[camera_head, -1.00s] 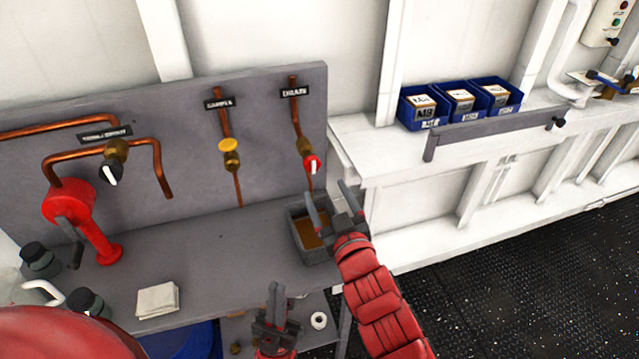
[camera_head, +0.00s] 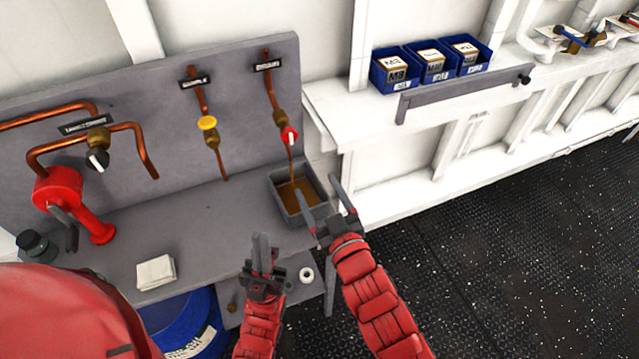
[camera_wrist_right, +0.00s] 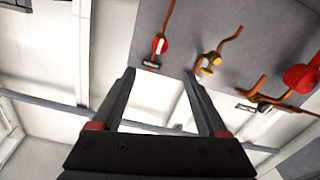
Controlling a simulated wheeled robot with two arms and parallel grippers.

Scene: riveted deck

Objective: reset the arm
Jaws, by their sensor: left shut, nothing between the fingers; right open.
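My left gripper (camera_head: 262,240) is shut and empty, pointing up in front of the bench's front edge. My right gripper (camera_head: 318,190) is open and empty, its fingers spread at the right front corner of a grey tray. In the right wrist view the right gripper (camera_wrist_right: 158,73) also shows spread fingers with nothing between them. Both red arms come in from the bottom of the head view.
The grey tray (camera_head: 274,190) holds brown liquid below a red-handled valve (camera_head: 289,136). Also on the bench are a yellow-handled valve (camera_head: 207,123), red pump (camera_head: 58,188) and folded cloth (camera_head: 156,272). Blue bins (camera_head: 396,72) stand on the shelf; a blue drum (camera_head: 185,325) is below.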

